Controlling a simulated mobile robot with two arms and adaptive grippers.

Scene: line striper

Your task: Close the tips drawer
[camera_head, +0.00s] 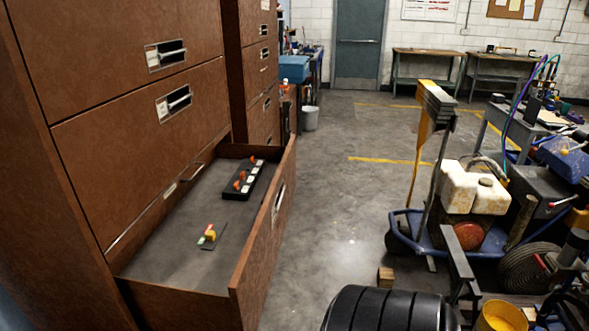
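The tips drawer (259,248) is a brown drawer at the bottom of the near cabinet on the left. It is pulled well out, and its grey inside shows. Its front panel faces right and carries a metal handle (279,198). A black holder (240,188) with several orange and white pieces lies inside toward the far end. A small dark plate with red, green and yellow parts (210,236) lies nearer the middle. Neither of my grippers can be made out in this view, so nothing is seen touching the drawer.
The cabinet's upper drawers (125,135) are shut. A second brown cabinet (258,85) stands behind. Bare concrete floor (325,215) lies right of the drawer. A cart with white jugs (472,190), a small wooden block (386,277) and a black ribbed object (385,312) bound it.

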